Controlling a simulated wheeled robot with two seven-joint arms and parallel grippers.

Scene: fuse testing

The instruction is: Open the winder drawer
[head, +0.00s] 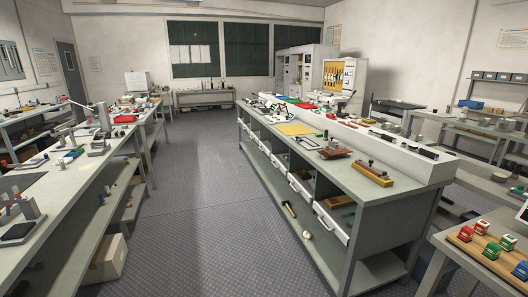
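A long grey-green central bench (385,196) has a row of white-fronted drawers along its left side. The nearest drawer (331,224) and the one behind it (300,189) show most clearly; more fronts (265,148) recede toward the back. I cannot tell which is the winder drawer, since no label is readable. The drawers look closed or nearly so; small gaps cannot be judged from here. Neither of my grippers is in view.
A patterned floor aisle (210,205) lies clear between the central bench and the left bench (80,185). A cardboard box (106,262) stands under the left bench.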

